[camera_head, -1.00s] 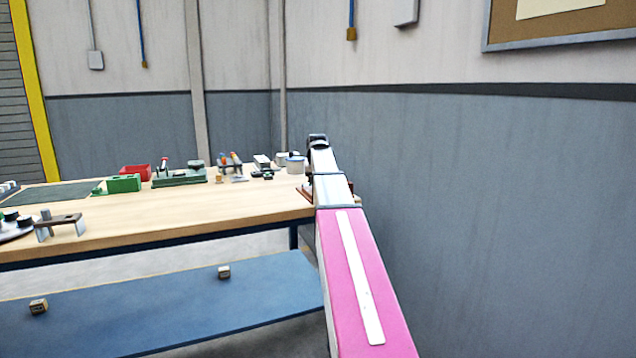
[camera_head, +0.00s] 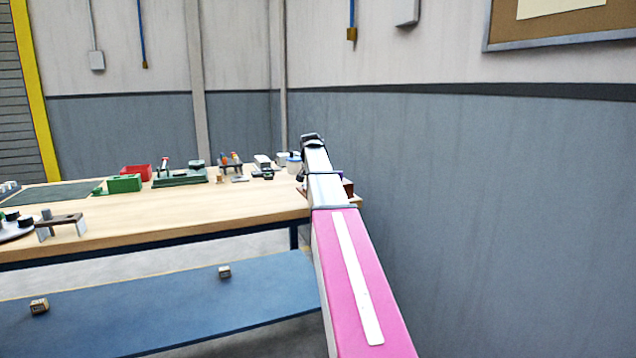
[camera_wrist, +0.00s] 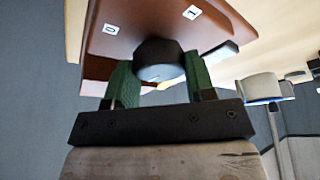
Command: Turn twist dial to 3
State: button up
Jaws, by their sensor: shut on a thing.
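The twist dial (camera_wrist: 158,58) is a dark round knob on a reddish-brown panel (camera_wrist: 125,18) in the wrist view. The panel carries white labels reading 0 (camera_wrist: 111,29) and 1 (camera_wrist: 191,12); no label 3 can be made out. My gripper (camera_wrist: 160,77) has its two green fingers on either side of the knob and is shut on it. Which number the dial points to cannot be told. In the head view my arm hides most of the brown unit (camera_head: 348,187) at the table's right end, and the dial and gripper fingers are hidden.
The wooden table (camera_head: 190,208) holds a green block (camera_head: 124,183), a red bin (camera_head: 136,173), a green fixture (camera_head: 180,178) and a brown-topped stand (camera_head: 60,221). A grey wall (camera_head: 480,220) rises close on the right. The table's middle is clear.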

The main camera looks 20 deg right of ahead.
jog(key=o, duration=0.6)
jog(key=v, duration=1)
jog(key=shift+a+r, duration=0.1)
jog(key=shift+r, duration=0.3)
jog(key=shift+s, duration=0.1)
